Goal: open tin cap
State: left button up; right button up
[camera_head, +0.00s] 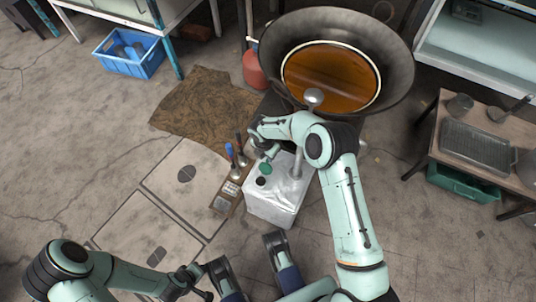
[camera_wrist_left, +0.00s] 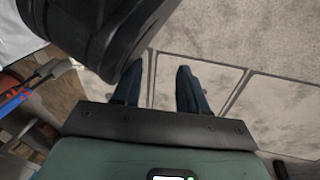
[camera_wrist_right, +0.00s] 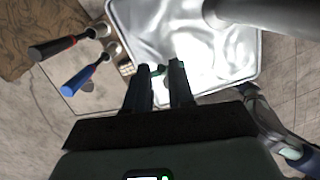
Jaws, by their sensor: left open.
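The silver tin (camera_head: 278,198) stands on the floor below the wok, with a dark round spot (camera_head: 260,182) on its top that looks like the spout opening. It fills the top of the right wrist view (camera_wrist_right: 215,65). The green cap (camera_head: 266,168) is beside that spot. My right gripper (camera_head: 266,157) reaches down over the tin; in the right wrist view the green cap (camera_wrist_right: 158,71) is between its fingertips, which seem closed on it. The fingers partly hide the cap. My left gripper (camera_head: 206,281) is open and empty, low at the left of the tin.
A wok (camera_head: 400,50) with brown liquid stands behind the tin. Blue-handled (camera_head: 230,152) and dark-handled tools lie left of the tin. A brown cloth (camera_head: 203,105) and blue crate (camera_head: 128,65) are farther left. A side table (camera_head: 450,140) is at the right.

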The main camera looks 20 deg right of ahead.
notch_tip(320, 180, up, 8)
jog(key=p, duration=0.2)
notch_tip(320, 180, up, 4)
send_over(265, 163)
pick_arm(q)
jog(key=shift+t, duration=0.5)
jog(key=w+r, duration=0.1)
jog(key=w+d+r, duration=0.1)
jog(key=r, duration=0.3)
jog(key=shift+w+d+p, duration=0.2)
jog(key=shift+w+p, duration=0.2)
pick_arm(e)
jog(key=shift+w+r, duration=0.1)
jog(key=shift+w, duration=0.05)
